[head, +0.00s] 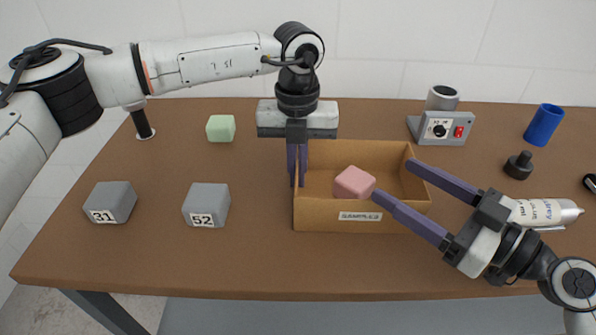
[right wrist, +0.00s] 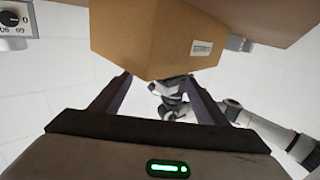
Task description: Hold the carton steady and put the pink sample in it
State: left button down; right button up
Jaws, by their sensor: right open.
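The carton (right wrist: 150,45) also shows in the right wrist view beyond the open fingers; the pink sample does not show there.
Two grey numbered blocks (head: 110,203) (head: 207,206) and a green block (head: 221,128) lie to the left. A grey device (head: 440,128), a black weight (head: 518,165), a blue cup (head: 543,124) and a white bottle (head: 545,212) stand or lie to the right. The front left table is clear.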

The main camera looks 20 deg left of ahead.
pick_arm(q)
jog(key=shift+f, duration=0.1)
jog(key=c, duration=1.9)
grip_release()
